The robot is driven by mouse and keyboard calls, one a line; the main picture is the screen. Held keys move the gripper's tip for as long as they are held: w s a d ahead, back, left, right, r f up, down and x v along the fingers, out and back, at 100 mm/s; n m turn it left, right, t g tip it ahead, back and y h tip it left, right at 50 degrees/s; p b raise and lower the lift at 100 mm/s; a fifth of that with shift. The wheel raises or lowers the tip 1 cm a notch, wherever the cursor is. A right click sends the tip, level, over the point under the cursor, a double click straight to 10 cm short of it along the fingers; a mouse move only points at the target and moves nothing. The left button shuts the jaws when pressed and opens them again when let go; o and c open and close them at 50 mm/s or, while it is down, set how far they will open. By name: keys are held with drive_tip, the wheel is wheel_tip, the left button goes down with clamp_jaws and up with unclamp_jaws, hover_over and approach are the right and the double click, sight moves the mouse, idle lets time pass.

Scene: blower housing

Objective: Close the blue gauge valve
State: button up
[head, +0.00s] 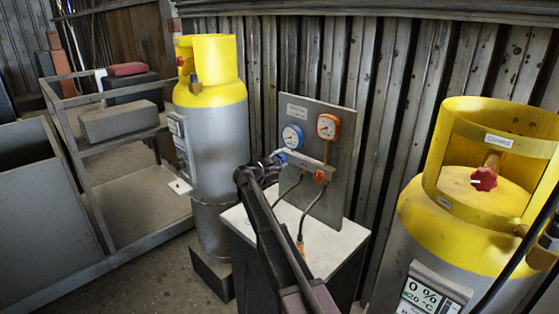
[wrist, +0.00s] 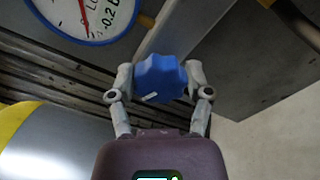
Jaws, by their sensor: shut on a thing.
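The blue gauge valve (wrist: 160,77) is a lobed blue knob below the blue-rimmed gauge (wrist: 85,15), which also shows in the head view (head: 292,137). My gripper (wrist: 160,80) has one finger on each side of the knob and is shut on it. In the head view my gripper (head: 277,161) reaches the left end of the grey manifold on the panel, and the knob is mostly hidden there. A small white mark shows on the knob in the wrist view. I cannot tell from these frames how far the valve is turned.
An orange gauge (head: 328,126) and an orange knob (head: 320,176) sit to the right on the grey panel (head: 345,155). Hoses hang below. Yellow-topped cylinders stand left (head: 215,130) and right (head: 430,235). A metal cart (head: 110,205) stands at far left.

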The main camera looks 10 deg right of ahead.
drive_tip(key=m, duration=0.7)
drive_tip(key=shift+s+d+f, duration=0.1)
drive_tip(key=m, duration=0.6)
drive_tip(key=shift+m, duration=0.3)
drive_tip(key=o, duration=1.1)
drive_tip(key=shift+o, duration=0.2)
drive_tip(key=v, duration=1.2)
